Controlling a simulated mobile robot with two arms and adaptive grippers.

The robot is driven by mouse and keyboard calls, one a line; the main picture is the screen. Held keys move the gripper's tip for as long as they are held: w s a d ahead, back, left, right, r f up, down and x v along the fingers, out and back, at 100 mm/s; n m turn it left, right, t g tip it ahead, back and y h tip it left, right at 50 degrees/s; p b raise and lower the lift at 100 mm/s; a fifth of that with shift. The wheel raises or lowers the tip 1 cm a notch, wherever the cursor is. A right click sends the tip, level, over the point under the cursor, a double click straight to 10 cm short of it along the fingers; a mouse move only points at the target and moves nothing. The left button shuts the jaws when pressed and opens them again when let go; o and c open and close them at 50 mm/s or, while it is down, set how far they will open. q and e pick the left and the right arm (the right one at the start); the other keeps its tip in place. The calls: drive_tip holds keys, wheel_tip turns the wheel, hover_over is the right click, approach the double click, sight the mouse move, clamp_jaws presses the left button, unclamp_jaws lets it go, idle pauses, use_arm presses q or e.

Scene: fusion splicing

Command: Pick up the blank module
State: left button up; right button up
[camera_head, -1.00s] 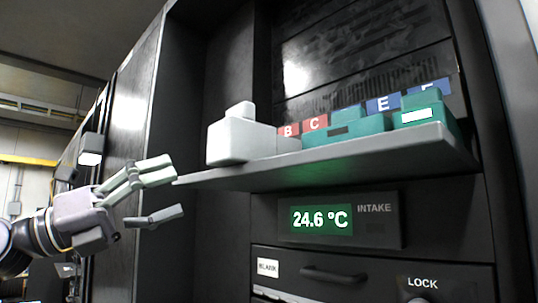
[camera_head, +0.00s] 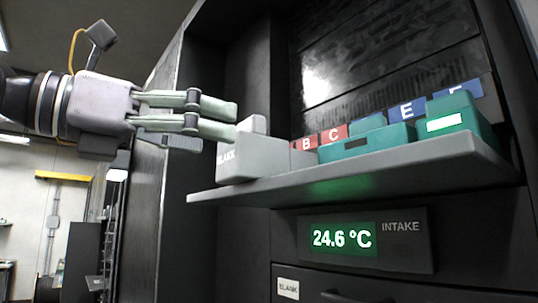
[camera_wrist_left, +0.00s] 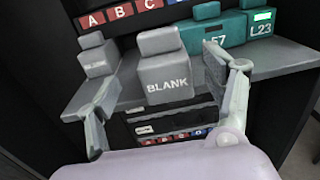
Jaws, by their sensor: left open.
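A pale grey blank module (camera_head: 240,165), a block with a smaller knob on top, stands upright on the shelf's left part. In the left wrist view the nearer block marked BLANK (camera_wrist_left: 166,80) is in the middle, ahead of the palm and between the two sides of my fingers. A second grey block (camera_wrist_left: 97,58) with faint lettering stands to its left there. My left gripper (camera_head: 212,126) is open and empty. Its fingertips overlap the module's upper left in the head view; I cannot tell whether they touch it. My right gripper is not in view.
The grey shelf (camera_head: 350,180) juts from a dark cabinet. Teal modules (camera_head: 366,140) stand right of the grey one, with red and blue letter tags behind. An intake panel (camera_head: 365,240) reading 24.6 °C and a drawer labelled BLANK (camera_head: 289,289) are below. Free air lies left of the shelf.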

sight(268, 147)
use_arm(q)
drive_tip(key=p+x, duration=0.1)
drive_tip(key=x, duration=0.3)
drive_tip(key=shift+w+d, duration=0.15)
drive_tip(key=shift+d, duration=0.2)
drive_tip(key=p+x, duration=0.2)
drive_tip(key=x, duration=0.3)
drive_tip(key=shift+d+p, duration=0.2)
drive_tip(key=shift+p, duration=0.1)
drive_tip(key=shift+d+f, duration=0.1)
drive_tip(key=shift+a, duration=0.2)
drive_tip(key=shift+c, duration=1)
drive_tip(key=c, duration=1.1)
